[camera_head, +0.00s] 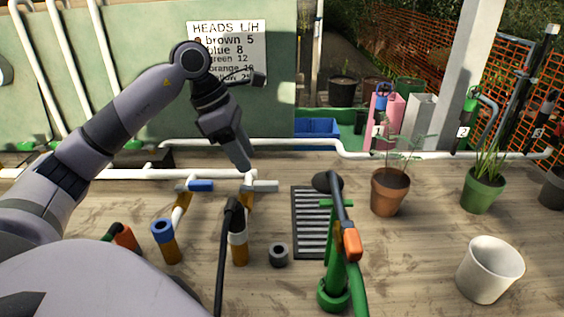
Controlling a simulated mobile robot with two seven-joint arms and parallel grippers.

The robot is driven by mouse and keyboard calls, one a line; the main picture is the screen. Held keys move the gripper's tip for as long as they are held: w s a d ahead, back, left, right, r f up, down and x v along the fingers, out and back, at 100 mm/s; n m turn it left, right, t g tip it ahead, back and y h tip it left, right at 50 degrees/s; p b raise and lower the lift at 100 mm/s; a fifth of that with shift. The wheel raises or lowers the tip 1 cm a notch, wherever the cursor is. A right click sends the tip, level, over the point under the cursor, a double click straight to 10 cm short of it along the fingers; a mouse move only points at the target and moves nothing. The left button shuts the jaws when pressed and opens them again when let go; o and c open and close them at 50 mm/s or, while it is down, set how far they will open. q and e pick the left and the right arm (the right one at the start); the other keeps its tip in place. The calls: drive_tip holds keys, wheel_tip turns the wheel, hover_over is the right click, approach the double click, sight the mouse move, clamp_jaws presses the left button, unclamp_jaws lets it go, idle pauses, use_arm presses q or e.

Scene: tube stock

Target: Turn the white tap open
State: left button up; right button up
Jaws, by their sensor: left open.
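The white tap (264,186) has a pale lever lying sideways, pointing right, at a junction of the white pipe on the bench. A brass-coloured stem runs down from it towards a dark hose end. My left gripper (242,163) comes down from the upper left, just above and slightly left of the white tap. It is open, with nothing seen between its fingers. A gap seems to remain between the fingertips and the lever, but I cannot judge its depth. My right gripper is out of view.
A blue-handled tap (201,186) is close on the left. A black hose (223,260) rises in front. A green stand (333,275) holds a dark-headed lance, right of a drain grate (309,240). Potted plants (389,190) and a white pot (489,270) stand further right.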

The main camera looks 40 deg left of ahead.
sight(263, 182)
use_arm(q)
drive_tip(key=x, duration=0.7)
drive_tip(key=shift+w+d+p, duration=0.1)
drive_tip(key=shift+w+p, duration=0.2)
clamp_jaws()
